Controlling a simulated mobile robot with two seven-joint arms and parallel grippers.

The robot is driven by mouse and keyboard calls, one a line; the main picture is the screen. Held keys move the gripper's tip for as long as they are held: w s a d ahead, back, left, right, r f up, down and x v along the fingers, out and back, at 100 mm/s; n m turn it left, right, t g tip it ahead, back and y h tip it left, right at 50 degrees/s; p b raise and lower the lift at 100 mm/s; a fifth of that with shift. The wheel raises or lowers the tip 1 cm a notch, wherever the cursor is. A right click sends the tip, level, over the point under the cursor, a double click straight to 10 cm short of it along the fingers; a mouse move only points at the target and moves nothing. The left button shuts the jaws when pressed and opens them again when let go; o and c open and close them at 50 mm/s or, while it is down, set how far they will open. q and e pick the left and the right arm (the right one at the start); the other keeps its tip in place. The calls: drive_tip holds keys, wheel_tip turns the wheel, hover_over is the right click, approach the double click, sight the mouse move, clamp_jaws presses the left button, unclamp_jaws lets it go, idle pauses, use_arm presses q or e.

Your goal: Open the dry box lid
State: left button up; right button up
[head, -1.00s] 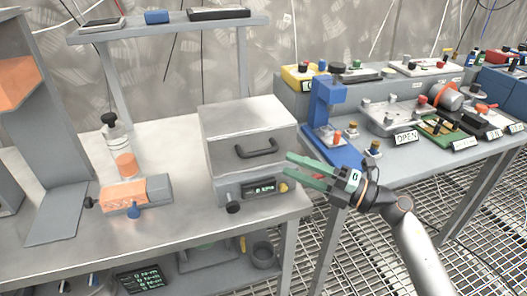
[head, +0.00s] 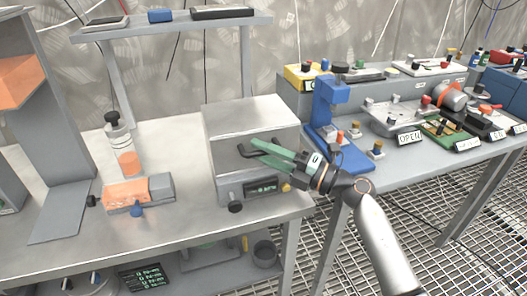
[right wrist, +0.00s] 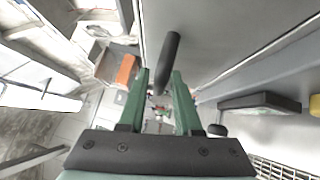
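The dry box (head: 230,130) is a grey box on the bench with a black bar handle (head: 243,153) on its front and a small display (head: 262,187) below. Its lid looks shut. My right gripper (head: 252,147) has green fingers that reach in from the right and overlap the handle in the head view, hiding part of it. In the right wrist view the fingers (right wrist: 161,78) are apart, with the dark handle (right wrist: 170,55) showing between them. I cannot tell whether either finger touches it. My left gripper is not in view.
A clear bottle (head: 118,135) and an orange and grey device (head: 138,194) stand left of the box. A raised shelf (head: 175,27) is behind. A second bench at right holds a blue stand (head: 328,115) and several fixtures. Grating floor (head: 440,265) lies in front.

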clamp_jaws()
idle(1.1)
